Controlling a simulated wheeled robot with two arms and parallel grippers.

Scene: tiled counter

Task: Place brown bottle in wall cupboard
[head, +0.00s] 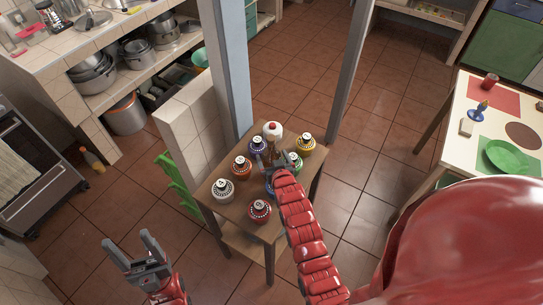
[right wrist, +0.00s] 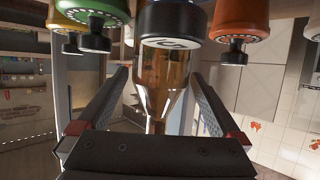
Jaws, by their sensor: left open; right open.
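The brown bottle (head: 271,146) stands among several coloured pots on a small wooden table in the head view. My right gripper (head: 271,167) is open at the bottle. In the right wrist view its fingers lie on either side of the bottle's narrowing part, with gaps visible. My left gripper (head: 131,256) is open and empty above the floor, left of the table. I cannot make out the wall cupboard in either view.
Close around the bottle are a white red-topped container (head: 272,130), an orange pot (head: 241,168), a yellow pot (head: 306,144) and a red pot (head: 260,211). A tiled half wall (head: 190,125) and a post (head: 229,65) stand beside the wooden table (head: 237,208).

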